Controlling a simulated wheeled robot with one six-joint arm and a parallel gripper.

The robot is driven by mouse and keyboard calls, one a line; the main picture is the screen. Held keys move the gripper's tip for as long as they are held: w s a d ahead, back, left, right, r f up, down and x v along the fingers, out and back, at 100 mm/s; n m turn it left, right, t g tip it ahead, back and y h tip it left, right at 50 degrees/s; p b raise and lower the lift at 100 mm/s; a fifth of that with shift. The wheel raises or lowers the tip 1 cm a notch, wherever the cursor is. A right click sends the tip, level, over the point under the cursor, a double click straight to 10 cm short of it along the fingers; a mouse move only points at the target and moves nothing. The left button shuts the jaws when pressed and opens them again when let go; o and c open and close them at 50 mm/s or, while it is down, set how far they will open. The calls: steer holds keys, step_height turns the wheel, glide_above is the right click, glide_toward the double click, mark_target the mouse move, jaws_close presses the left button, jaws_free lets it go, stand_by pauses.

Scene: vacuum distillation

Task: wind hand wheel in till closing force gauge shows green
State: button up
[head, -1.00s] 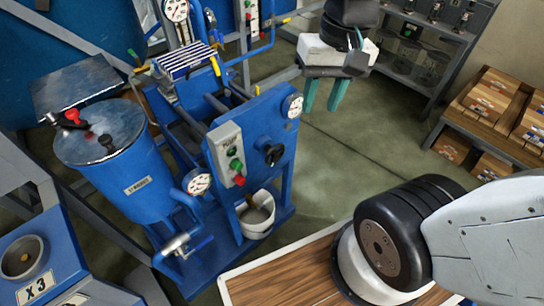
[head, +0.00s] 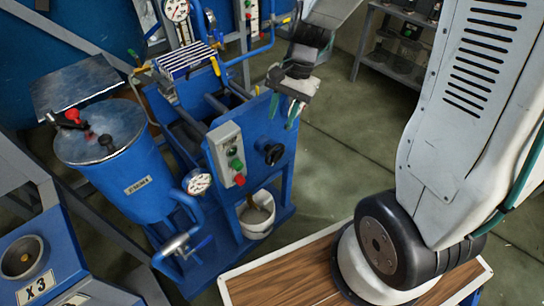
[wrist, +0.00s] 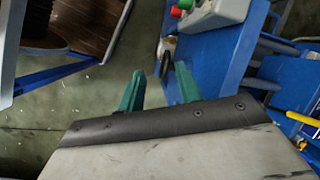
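The black hand wheel (head: 274,154) sits on the front of the blue press panel (head: 262,178) in the head view. My gripper (head: 282,118) is open and empty, above and slightly right of the wheel, over the panel's upper right corner. The dial gauge at that corner is hidden behind my gripper, so I cannot read it. In the wrist view my gripper's green fingers (wrist: 159,68) stand apart. A small dark and pale thing (wrist: 167,48) shows beyond them at the panel's edge; I cannot tell whether it is the wheel.
A grey control box (head: 226,152) with green and red buttons is left of the wheel. A second gauge (head: 198,184), a pipe valve (head: 176,246) and a blue tank (head: 135,178) stand left. The floor right of the press is clear.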

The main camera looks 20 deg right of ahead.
mark_target(272, 157)
steer(key=w+f+m, duration=0.1)
steer(key=f, duration=0.3)
steer(key=w+f+m, duration=0.1)
steer(key=f+m, duration=0.1)
steer(key=f, duration=0.2)
steer(key=w+d+f+m, duration=0.1)
steer(key=f+m, duration=0.1)
steer(key=f, duration=0.3)
steer(key=shift+w+g+y, duration=0.3)
steer(key=shift+w+y, duration=0.05)
steer(key=shift+y, duration=0.05)
steer(key=x, duration=0.7)
steer(key=shift+a+f, duration=0.1)
steer(key=shift+f, duration=0.2)
jaws_close()
